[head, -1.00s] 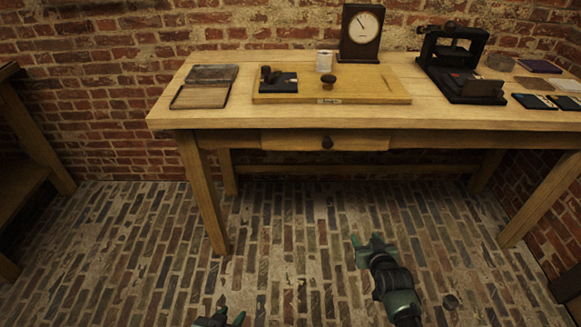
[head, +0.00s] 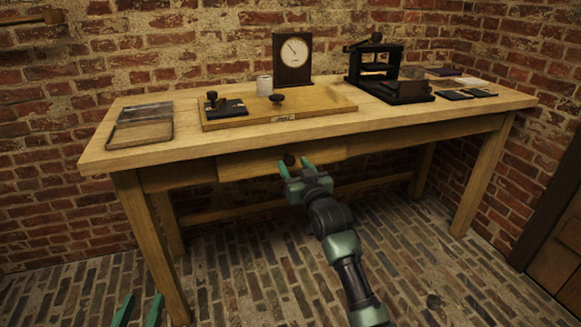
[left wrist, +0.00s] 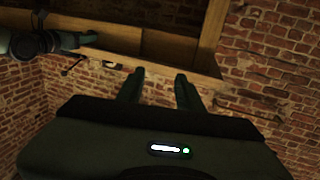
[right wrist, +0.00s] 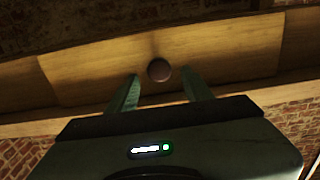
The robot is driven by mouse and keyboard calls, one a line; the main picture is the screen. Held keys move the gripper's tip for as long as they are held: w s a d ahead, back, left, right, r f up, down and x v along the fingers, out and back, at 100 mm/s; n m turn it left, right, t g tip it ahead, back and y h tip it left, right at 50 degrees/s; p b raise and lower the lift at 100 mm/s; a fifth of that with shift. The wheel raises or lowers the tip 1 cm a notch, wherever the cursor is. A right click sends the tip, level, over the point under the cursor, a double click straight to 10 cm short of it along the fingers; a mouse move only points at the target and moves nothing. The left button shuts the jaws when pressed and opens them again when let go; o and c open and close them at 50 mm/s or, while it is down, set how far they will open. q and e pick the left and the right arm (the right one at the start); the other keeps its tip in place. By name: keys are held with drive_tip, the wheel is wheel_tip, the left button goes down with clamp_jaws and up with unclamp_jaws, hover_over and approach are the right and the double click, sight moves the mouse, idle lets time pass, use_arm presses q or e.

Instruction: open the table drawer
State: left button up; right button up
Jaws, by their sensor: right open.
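The wooden table (head: 420,125) has a drawer (head: 245,165) in its front, which looks flush with the table frame. Its dark round knob (head: 289,159) is at the middle of the drawer front. My right gripper (head: 296,168) is open in front of the knob. In the right wrist view the knob (right wrist: 159,70) shows between and just beyond the two fingertips, with a gap on each side. My left gripper (head: 139,307) is open and empty, low at the left near the floor, away from the drawer. It also shows in the left wrist view (left wrist: 156,76).
On the tabletop are a wooden board (head: 330,103), a dial instrument (head: 293,60), a black press (head: 375,65), a shallow case (head: 140,128) and a white jar (head: 264,86). Table legs stand at left (head: 150,240) and right (head: 480,180). The brick floor beneath is mostly clear.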

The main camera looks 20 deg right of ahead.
use_arm(q)
drive_tip(key=shift+s+d+r+t+h+b, duration=0.2)
drive_tip(key=shift+r+t, duration=0.35)
drive_tip(key=shift+r, duration=0.45)
drive_tip(key=shift+w+d+r+t+h+b, duration=0.1)
drive_tip(key=shift+r+t+h, duration=0.2)
drive_tip(key=shift+r+t, duration=0.45)
use_arm(e)
drive_tip(key=shift+w, duration=1.25)
use_arm(q)
drive_tip(key=shift+r, duration=0.2)
drive_tip(key=shift+a, duration=0.1)
use_arm(e)
clamp_jaws()
drive_tip(key=shift+f, duration=0.1)
